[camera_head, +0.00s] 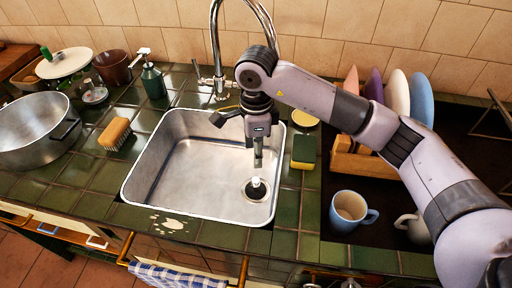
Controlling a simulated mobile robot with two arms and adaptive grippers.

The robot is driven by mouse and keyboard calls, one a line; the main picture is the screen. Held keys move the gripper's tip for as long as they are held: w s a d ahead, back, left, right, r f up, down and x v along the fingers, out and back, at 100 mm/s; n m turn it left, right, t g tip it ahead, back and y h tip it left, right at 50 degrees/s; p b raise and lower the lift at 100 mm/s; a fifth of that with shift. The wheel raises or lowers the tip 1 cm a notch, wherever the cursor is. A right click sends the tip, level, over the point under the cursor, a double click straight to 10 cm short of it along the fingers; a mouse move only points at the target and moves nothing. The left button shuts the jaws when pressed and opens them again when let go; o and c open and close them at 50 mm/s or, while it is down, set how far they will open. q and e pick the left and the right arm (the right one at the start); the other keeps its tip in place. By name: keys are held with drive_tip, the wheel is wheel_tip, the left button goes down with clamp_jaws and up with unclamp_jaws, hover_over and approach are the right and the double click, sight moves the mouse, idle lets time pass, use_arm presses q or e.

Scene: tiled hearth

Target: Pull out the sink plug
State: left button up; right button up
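The sink plug (256,186) is a small piece with a pale upright knob, in the round drain (247,194) at the lower right of the steel sink basin (190,178). My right gripper (258,160) points down over the basin, just above the plug in the picture. A small gap shows between its tips and the knob. The fingers appear as one narrow column, so I cannot tell whether they are apart. My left gripper is not in view.
A curved tap (214,45) stands behind the basin. A yellow-green sponge (303,151) lies at its right edge. A wooden plate rack (360,160), a blue mug (350,208) and another cup (413,227) are further right. A brush (115,133) and metal pot (35,125) are left.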

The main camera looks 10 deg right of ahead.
sight(256, 180)
wheel_tip(256, 180, down, 16)
drive_tip(key=shift+r+p, duration=0.1)
drive_tip(key=shift+p, duration=0.2)
clamp_jaws()
drive_tip(key=c, duration=0.7)
unclamp_jaws()
clamp_jaws()
drive_tip(key=shift+r, duration=0.4)
drive_tip(key=shift+r+p, duration=0.7)
drive_tip(key=shift+r, duration=0.15)
